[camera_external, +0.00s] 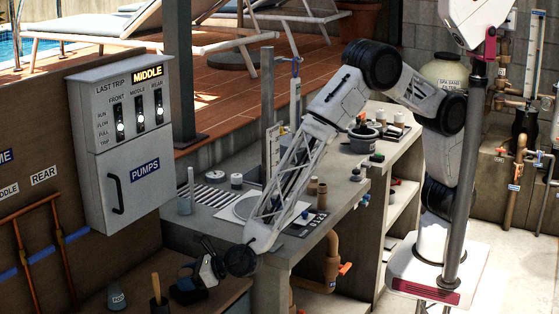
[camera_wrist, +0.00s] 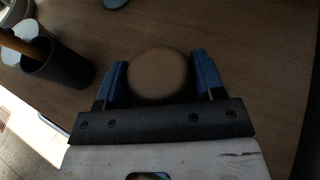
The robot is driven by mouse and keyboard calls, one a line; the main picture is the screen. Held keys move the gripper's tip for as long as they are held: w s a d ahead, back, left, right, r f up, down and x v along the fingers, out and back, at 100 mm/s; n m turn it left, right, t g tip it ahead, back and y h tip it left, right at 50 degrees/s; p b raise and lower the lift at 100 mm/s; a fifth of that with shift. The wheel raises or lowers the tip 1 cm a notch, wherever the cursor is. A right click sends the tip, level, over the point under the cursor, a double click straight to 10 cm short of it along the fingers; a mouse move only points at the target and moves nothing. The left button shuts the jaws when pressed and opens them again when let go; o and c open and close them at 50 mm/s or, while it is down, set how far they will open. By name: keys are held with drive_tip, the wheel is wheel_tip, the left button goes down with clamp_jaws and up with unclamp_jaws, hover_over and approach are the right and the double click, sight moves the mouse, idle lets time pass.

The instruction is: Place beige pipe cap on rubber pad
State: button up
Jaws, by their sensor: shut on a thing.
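The beige pipe cap (camera_wrist: 160,76) is a round, brownish disc in the wrist view, in shadow. It sits between the two blue fingers of my gripper (camera_wrist: 160,66), which is shut on it. In the external view my gripper (camera_external: 190,282) is low at the bottom left, over the brown wooden bench. The cap is not clearly visible there. Whether it touches the bench I cannot tell. I cannot make out a rubber pad for certain in either view.
A black cup (camera_wrist: 60,66) with a wooden handle in it stands left of my gripper; it also shows in the external view (camera_external: 158,303). The grey pump box (camera_external: 130,150) hangs behind. The concrete bench holds several small parts.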

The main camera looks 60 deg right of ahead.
drive_tip(key=shift+f, duration=0.35)
drive_tip(key=shift+f, duration=0.2)
drive_tip(key=o, duration=0.9)
drive_tip(key=shift+r, duration=0.2)
drive_tip(key=shift+s+d+r, duration=0.25)
drive_tip(key=shift+s+r, duration=0.05)
drive_tip(key=shift+s, duration=0.3)
drive_tip(key=v, duration=0.9)
drive_tip(key=shift+s+d, duration=0.15)
drive_tip(key=shift+s, duration=0.05)
drive_tip(key=shift+s+d+r, duration=0.25)
drive_tip(key=shift+s, duration=0.2)
